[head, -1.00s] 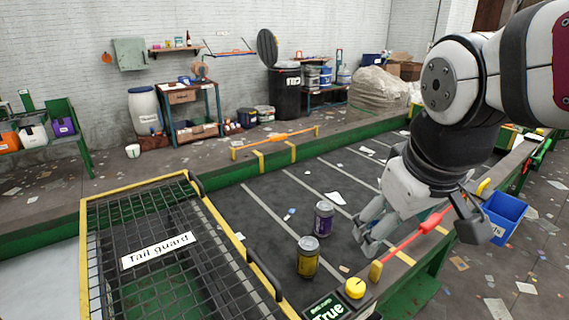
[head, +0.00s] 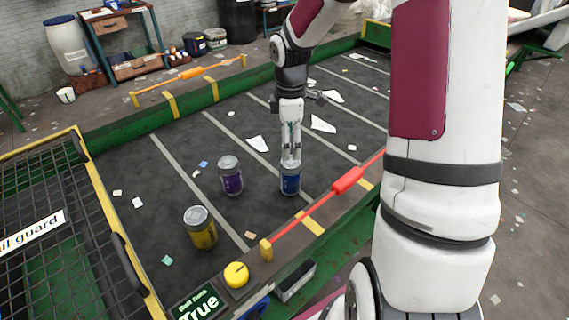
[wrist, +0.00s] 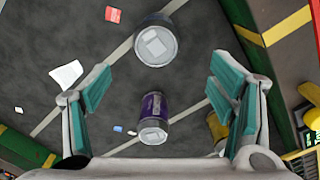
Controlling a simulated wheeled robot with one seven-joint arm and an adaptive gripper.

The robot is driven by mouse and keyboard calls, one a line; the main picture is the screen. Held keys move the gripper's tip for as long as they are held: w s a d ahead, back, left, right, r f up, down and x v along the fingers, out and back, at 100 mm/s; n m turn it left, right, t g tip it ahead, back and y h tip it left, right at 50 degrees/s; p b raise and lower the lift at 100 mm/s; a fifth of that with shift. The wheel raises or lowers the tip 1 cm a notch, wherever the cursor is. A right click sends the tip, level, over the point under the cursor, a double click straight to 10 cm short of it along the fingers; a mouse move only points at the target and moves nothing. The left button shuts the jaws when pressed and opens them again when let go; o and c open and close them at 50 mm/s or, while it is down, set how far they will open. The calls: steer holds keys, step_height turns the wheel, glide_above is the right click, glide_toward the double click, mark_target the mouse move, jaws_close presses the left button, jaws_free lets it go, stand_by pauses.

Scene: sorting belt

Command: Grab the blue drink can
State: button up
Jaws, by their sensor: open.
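The blue drink can (head: 290,183) stands upright on the dark belt, right of the purple can. My gripper (head: 291,155) points down over it, its fingertips at about the can's top in the head view. In the wrist view my gripper (wrist: 160,72) is open, its teal pads wide apart. A can with a silver top (wrist: 156,44), apparently the blue one, shows at the top middle, beyond the fingertips and not clasped. Whether a finger touches it cannot be told.
The purple can (head: 230,176) stands close on the left; it also shows in the wrist view (wrist: 153,112). The yellow can (head: 201,230) is nearer the front. An orange-red bar (head: 347,180) runs along the belt's near edge. Paper scraps litter the belt.

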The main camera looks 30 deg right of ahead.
mark_target(290, 176)
steer(key=shift+w+d+f, duration=0.15)
steer(key=shift+w+f, duration=0.05)
steer(key=shift+f, duration=0.55)
step_height(290, 176, down, 13)
steer(key=shift+r+p, duration=0.1)
steer(key=shift+p, duration=0.35)
steer(key=c, duration=0.9)
